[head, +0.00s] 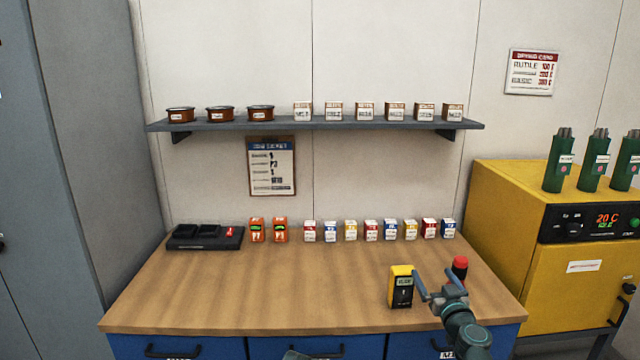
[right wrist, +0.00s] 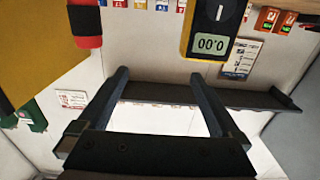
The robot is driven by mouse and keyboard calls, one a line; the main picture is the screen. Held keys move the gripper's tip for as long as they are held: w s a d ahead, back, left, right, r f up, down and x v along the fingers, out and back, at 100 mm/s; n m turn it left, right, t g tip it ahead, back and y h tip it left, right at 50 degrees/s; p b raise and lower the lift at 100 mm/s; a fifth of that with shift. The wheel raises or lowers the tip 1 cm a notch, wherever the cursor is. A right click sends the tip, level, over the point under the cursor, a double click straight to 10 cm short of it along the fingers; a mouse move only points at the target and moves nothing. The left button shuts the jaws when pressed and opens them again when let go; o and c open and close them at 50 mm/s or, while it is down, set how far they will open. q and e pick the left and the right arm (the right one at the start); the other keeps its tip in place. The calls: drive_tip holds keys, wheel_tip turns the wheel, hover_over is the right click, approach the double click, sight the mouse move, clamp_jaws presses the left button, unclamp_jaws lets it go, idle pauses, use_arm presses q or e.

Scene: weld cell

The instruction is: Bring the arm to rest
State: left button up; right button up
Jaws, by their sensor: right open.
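My right arm reaches in from the lower right over the bench. Its gripper (head: 434,278) is open at the bench's right front, with nothing between the fingers. In the right wrist view the two fingers (right wrist: 158,75) stand wide apart, and the shelf and wall show between them. A yellow meter (head: 401,287) stands upright just left of the gripper; its display reads 0.00 in the right wrist view (right wrist: 212,30). A red-topped cylinder (head: 460,265) stands just behind the gripper. I cannot tell whether the gripper touches either. My left gripper is not clearly seen.
The wooden bench (head: 250,290) is clear at its middle and left front. A black charger (head: 205,238), orange packs (head: 257,230) and several small boxes (head: 371,231) line its back. A shelf (head: 300,125) hangs above. A yellow oven (head: 575,280) stands at right.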

drive_tip(key=s+d, duration=0.3)
drive_tip(key=s, duration=0.1)
drive_tip(key=w+a+r+n+y+p, duration=0.1)
drive_tip(key=a+r+y+p, duration=0.1)
drive_tip(key=a+r+p, duration=0.3)
drive_tip(key=shift+w+a+r, duration=0.15)
drive_tip(key=shift+a+r, duration=0.15)
drive_tip(key=shift+a, duration=2.05)
